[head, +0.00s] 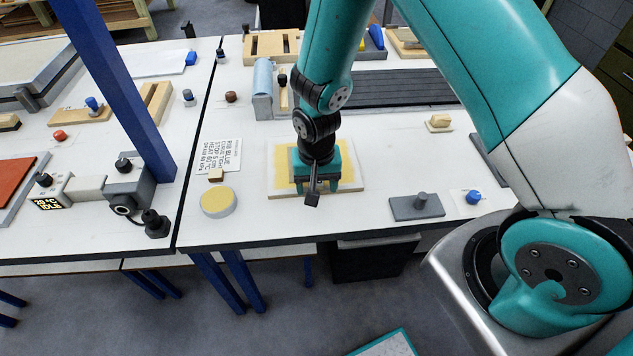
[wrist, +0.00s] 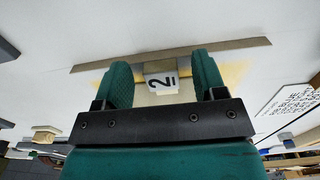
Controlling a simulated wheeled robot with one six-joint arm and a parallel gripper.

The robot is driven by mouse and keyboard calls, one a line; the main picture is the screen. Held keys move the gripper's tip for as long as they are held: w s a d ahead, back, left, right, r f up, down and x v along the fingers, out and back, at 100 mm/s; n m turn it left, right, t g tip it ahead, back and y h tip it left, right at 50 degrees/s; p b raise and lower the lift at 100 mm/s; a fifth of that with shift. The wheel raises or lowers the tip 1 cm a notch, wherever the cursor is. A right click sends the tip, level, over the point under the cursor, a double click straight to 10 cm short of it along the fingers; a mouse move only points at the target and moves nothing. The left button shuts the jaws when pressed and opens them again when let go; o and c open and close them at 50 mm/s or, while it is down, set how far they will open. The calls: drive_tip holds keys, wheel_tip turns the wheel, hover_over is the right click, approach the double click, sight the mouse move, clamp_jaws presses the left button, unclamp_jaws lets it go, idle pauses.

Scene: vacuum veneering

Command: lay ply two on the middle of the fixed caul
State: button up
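A pale flat board, apparently the fixed caul (head: 353,186), lies on the bench at the middle of the head view. A yellow layer (head: 281,165) covers much of its top, and yellow also shows beside both fingers in the wrist view. My gripper (head: 318,188) is low over the board, pointing down.
A round yellow-topped tin (head: 218,202) stands left of the board, below a printed card (head: 221,153). A grey plate with a knob (head: 417,207) and a blue knob (head: 473,197) lie to the right. A dark ribbed mat (head: 400,88) is behind. A blue post (head: 122,90) rises at left.

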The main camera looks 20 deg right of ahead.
wheel_tip(320, 180, up, 17)
drive_tip(key=b, duration=0.2)
drive_tip(key=shift+r, duration=0.2)
idle(0.4)
drive_tip(key=s+a+r+n+y, duration=0.2)
drive_tip(key=s+r+n, duration=0.2)
drive_tip(key=s, duration=0.5)
drive_tip(key=s+a+r+n+y, duration=0.2)
drive_tip(key=s+r+n, duration=0.3)
drive_tip(key=s, duration=0.4)
drive_tip(key=shift+a+r+n, duration=0.2)
drive_tip(key=shift+r+n, duration=0.1)
drive_tip(key=shift+n, duration=0.5)
drive_tip(key=shift+s, duration=0.1)
